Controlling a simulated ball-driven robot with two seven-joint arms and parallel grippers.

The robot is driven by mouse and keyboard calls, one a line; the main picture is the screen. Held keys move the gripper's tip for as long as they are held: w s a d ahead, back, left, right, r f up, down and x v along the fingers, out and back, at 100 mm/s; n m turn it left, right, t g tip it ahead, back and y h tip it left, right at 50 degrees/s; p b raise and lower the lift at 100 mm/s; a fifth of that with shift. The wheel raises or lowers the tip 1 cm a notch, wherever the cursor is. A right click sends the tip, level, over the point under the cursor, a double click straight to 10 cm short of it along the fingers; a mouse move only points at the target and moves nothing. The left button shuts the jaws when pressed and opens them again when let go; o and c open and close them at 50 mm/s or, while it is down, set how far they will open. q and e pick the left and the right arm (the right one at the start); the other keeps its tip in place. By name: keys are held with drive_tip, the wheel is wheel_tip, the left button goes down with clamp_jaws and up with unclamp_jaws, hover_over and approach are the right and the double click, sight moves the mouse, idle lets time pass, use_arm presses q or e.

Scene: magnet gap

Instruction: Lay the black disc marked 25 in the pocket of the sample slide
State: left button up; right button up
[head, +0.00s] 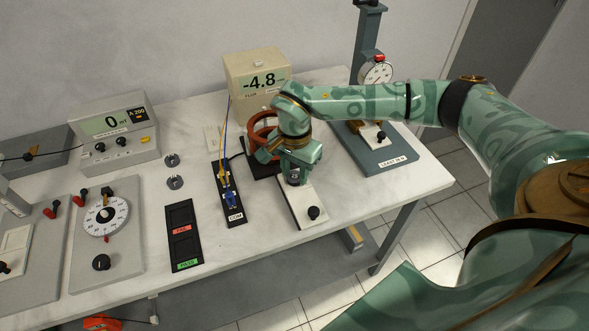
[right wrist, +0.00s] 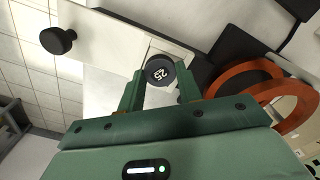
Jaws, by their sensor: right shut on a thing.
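The black disc marked 25 (right wrist: 161,71) is between the two fingertips of my right gripper (right wrist: 159,84), which is shut on it. Its numbered face shows in the right wrist view. In the head view my right gripper (head: 296,178) is over the back end of the sample slide (head: 300,211), a white plate with a black knob at its front. In the right wrist view the slide (right wrist: 112,34) runs from the upper left toward the disc. My left gripper is not in view.
Orange coils (head: 261,126) stand close behind the right gripper. A meter reading -4.8 (head: 258,77) is behind them. A dial gauge stand (head: 385,151) is to the right. A black tray with FAIL and PASS labels (head: 181,237) and a COM strip (head: 229,190) are to the left.

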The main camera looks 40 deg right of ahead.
drive_tip(key=shift+f, duration=0.15)
idle(0.5)
drive_tip(key=o, duration=1)
drive_tip(key=shift+c, duration=0.4)
drive_tip(key=c, duration=0.4)
drive_tip(key=shift+c, duration=0.2)
wheel_tip(320, 180, up, 5)
drive_tip(key=p, duration=0.4)
drive_tip(key=shift+f, duration=0.25)
